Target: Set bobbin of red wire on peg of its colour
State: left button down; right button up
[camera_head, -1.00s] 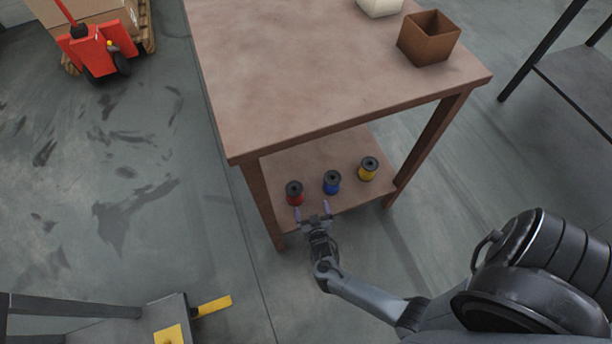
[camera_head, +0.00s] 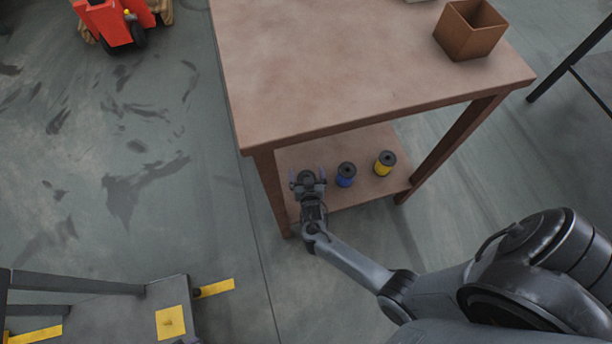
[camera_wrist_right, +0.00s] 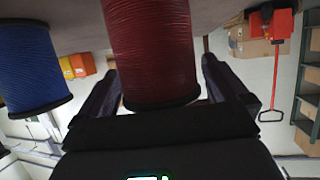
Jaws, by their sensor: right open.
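The red bobbin (camera_wrist_right: 150,45) is large in the right wrist view, between the two dark fingers. In the head view only its dark top (camera_head: 306,177) shows clearly, at the left front of the table's lower shelf. My right gripper (camera_head: 308,174) is open, with one finger on each side of the red bobbin. I cannot tell whether the fingers touch it. No peg shows in these frames. My left gripper is out of view.
A blue bobbin (camera_head: 346,175) and a yellow bobbin (camera_head: 385,163) stand to the right on the lower shelf (camera_head: 345,145). A brown open box (camera_head: 470,30) sits on top. A red pallet jack (camera_head: 110,22) stands at the upper left.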

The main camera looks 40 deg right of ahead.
jog(key=shift+w+d+f, duration=0.1)
jog(key=shift+w+d, duration=0.05)
jog(key=shift+a, duration=0.3)
jog(key=shift+c, duration=1.4)
jog(key=shift+d, duration=0.15)
jog(key=c, duration=1)
